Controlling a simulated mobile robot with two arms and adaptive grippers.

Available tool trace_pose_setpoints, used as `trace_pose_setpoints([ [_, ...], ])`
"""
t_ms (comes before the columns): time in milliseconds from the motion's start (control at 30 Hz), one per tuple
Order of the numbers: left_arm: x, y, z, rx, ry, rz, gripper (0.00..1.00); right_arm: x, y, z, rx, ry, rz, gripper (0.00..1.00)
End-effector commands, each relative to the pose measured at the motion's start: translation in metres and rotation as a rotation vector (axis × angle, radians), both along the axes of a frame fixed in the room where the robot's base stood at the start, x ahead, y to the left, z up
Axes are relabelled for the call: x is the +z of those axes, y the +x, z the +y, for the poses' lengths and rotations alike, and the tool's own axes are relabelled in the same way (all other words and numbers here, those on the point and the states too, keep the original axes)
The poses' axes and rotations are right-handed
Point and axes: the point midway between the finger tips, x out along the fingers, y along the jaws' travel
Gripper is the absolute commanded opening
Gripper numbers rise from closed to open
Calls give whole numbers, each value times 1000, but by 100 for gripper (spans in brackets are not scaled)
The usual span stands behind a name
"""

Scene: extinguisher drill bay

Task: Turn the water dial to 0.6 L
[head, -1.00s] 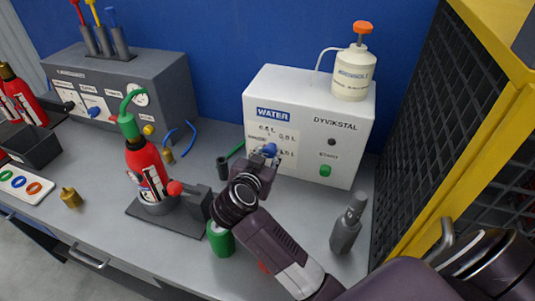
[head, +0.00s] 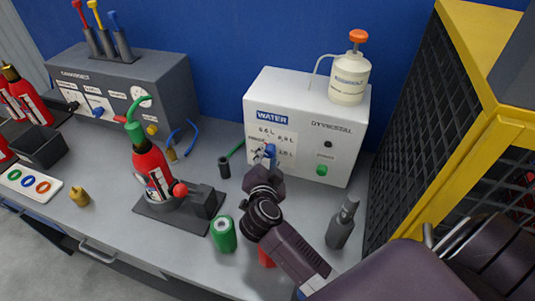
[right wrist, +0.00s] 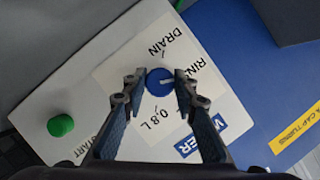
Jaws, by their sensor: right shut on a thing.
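The blue water dial (head: 270,151) is on the front of the white WATER box (head: 345,160), amid a white label with volume marks. In the right wrist view, the round blue dial (right wrist: 158,84) has a white pointer mark toward the picture's right. DRAIN and RINSE print lies above it and 0.8 L below it; I cannot make out a 0.6 L mark there. My right gripper (head: 268,168) reaches the dial from the front, and its two fingers (right wrist: 160,80) are shut on it from both sides. My left gripper is not in view.
A green can (head: 223,234) and a grey bottle-like object (head: 342,225) stand near my right arm. A red extinguisher (head: 150,165) stands in a dark holder at left. A green knob (head: 321,170) is on the box's front. A yellow mesh frame (head: 415,165) borders the right.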

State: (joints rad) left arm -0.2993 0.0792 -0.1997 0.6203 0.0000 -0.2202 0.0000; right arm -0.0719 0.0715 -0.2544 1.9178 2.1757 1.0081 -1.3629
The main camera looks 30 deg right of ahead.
Motion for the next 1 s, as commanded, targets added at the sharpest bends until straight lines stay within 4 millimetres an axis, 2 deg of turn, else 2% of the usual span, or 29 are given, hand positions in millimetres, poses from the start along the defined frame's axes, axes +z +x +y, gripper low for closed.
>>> trace_pose_setpoints([
  [467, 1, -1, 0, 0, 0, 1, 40, -1, -1, 0, -1, 10, -10, 2],
  [500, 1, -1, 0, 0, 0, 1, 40, -1, -1, 0, -1, 10, -10, 30],
  [633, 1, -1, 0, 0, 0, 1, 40, -1, 0, 0, -1, 10, -10, 44],
  [1000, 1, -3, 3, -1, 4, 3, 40, 1, -5, 3, 1, 11, -11, 44],
])
